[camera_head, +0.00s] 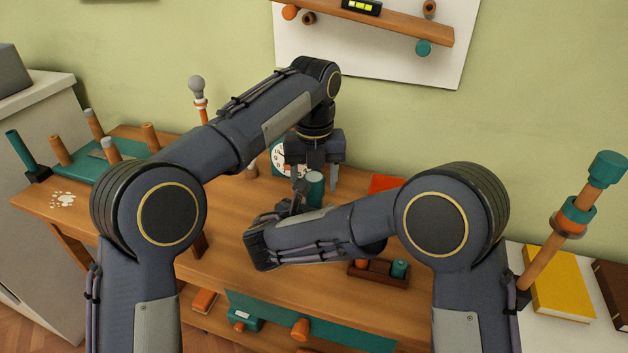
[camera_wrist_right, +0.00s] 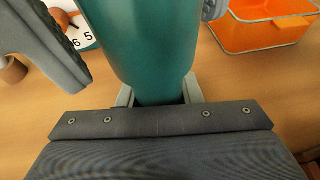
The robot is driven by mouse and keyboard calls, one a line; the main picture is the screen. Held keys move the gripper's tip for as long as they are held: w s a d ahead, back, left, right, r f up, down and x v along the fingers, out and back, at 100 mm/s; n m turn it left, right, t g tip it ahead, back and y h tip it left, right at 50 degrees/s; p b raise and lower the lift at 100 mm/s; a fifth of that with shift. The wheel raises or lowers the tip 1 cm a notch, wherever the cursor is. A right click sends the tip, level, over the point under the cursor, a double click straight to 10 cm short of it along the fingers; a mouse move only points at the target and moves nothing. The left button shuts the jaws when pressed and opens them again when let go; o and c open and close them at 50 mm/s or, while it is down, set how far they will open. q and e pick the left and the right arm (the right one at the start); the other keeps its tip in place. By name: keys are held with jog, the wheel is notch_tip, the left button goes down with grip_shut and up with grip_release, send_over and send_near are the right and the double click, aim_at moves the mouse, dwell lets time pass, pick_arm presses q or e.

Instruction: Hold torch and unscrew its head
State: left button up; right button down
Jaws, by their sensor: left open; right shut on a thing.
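The torch (camera_head: 315,186) is a teal cylinder standing roughly upright above the middle of the table. My right gripper (camera_head: 302,196) comes from the front and is shut on its body. In the right wrist view the torch (camera_wrist_right: 150,45) fills the upper middle, between the fingers of my right gripper (camera_wrist_right: 158,97). My left gripper (camera_head: 318,178) points down from above, open, with its fingers apart on either side of the torch's upper part. A dark ribbed finger (camera_wrist_right: 40,38) shows left of the torch in the wrist view. I cannot tell whether the left fingers touch the torch.
A clock (camera_head: 283,157) stands behind the torch. An orange wire-rimmed tray (camera_wrist_right: 265,32) lies right of it. A brown holder (camera_head: 365,281) with small cylinders sits at the front. A teal pegboard (camera_head: 85,168) is at the left. A post with teal rings (camera_head: 548,230) rises at the right.

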pick_arm(q)
jog(key=shift+f, duration=0.35)
